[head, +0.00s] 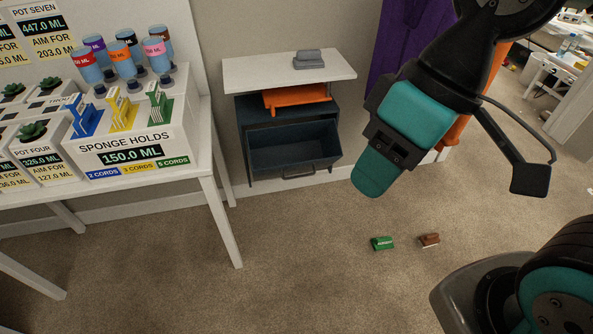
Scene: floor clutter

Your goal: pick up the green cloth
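A small green item (382,243) with pale lettering lies on the carpet, right of the picture's middle. It is the only green thing on the floor that I can make out, but it is too small to tell whether it is cloth. My gripper (375,176) has a teal tip and hangs in the air above and beyond it, clear of the floor. I see it from the side, so its finger gap is hidden. Nothing shows held at its tip.
A small brown item (429,240) lies just right of the green one. A white table (213,165) with plant pots and a sponge holder stands at left. A dark cabinet (292,148) with an open drawer stands at the back. The carpet (310,260) between is clear.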

